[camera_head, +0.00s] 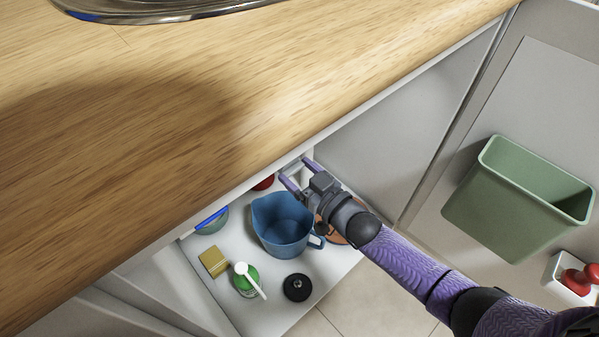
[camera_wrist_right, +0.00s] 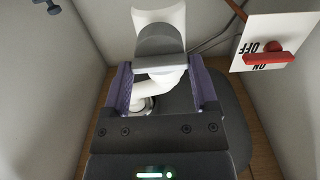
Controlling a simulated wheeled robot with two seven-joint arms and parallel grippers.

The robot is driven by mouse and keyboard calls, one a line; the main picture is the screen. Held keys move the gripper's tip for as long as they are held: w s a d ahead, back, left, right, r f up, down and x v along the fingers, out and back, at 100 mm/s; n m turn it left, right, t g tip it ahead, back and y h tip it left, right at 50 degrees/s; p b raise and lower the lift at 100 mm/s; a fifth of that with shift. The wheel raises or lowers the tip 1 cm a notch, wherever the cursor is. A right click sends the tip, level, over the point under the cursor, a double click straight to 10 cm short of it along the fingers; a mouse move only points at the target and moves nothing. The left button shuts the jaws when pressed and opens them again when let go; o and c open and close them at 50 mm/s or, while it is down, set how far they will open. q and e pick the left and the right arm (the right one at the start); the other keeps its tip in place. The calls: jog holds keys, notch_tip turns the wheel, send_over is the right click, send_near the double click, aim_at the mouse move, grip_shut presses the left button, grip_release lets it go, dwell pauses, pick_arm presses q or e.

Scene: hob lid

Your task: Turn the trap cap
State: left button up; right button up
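The trap cap (camera_wrist_right: 160,62) is a grey round cap with a raised grip bar, on a white drain pipe (camera_wrist_right: 158,16) in the right wrist view. My right gripper (camera_wrist_right: 161,66) has its two purple fingers spread, one on each side of the cap's bar. A narrow gap seems to show beside the bar, so I cannot tell of any contact. In the head view my right gripper (camera_head: 297,171) reaches into the cabinet under the worktop, where the worktop edge hides most of the trap. My left gripper is not in view.
A blue jug (camera_head: 283,226), a green bottle (camera_head: 245,281), a yellow sponge (camera_head: 213,262) and a black round thing (camera_head: 296,287) stand on the cabinet floor below my arm. A green bin (camera_head: 520,200) hangs at the right. An ON/OFF switch plate (camera_wrist_right: 270,40) is near the trap.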

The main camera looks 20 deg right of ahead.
jog(key=c, duration=0.6)
